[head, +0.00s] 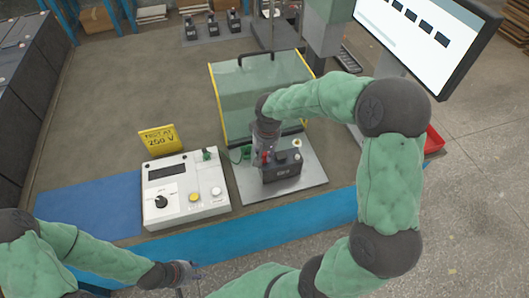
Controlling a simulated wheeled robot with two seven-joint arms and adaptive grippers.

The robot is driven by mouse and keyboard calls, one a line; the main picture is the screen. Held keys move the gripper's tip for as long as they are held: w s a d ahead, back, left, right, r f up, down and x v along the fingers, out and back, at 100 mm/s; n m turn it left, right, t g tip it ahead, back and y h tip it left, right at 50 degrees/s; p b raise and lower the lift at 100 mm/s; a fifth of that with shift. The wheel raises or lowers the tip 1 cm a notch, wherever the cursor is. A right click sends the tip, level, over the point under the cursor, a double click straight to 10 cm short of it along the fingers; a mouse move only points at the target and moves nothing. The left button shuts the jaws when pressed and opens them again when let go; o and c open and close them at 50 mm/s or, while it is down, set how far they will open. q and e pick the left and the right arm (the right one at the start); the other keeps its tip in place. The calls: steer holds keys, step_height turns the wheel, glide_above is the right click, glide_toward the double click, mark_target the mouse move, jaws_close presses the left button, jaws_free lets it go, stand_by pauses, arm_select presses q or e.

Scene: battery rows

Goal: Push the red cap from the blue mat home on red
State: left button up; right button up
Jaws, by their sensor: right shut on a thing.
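My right gripper (265,152) points down over a black battery block (282,171) on the grey metal plate (312,182). It is shut on the small red cap (264,158), at the left end of the block's top. The fingers partly hide the cap and the red terminal, so I cannot tell how fully the cap sits. The blue mat (90,208) at the left of the bench shows nothing on it. My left gripper (186,273) is low, in front of the bench edge; its fingers are too small and blurred to read.
A white tester (185,205) with a knob and buttons stands left of the plate, a yellow sign (160,140) behind it. A clear yellow-edged guard (258,95) stands behind the block. A monitor (425,35) is at upper right. More black batteries (212,24) stand at the back.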

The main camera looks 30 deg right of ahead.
steer(key=shift+f, duration=0.3)
stand_by(0.5)
steer(key=o, duration=0.8)
steer(key=shift+o, duration=0.5)
steer(key=o, duration=0.4)
steer(key=shift+o, duration=0.2)
steer(key=shift+r, duration=0.15)
steer(key=shift+r+p, duration=2.5)
steer(key=shift+r, duration=0.9)
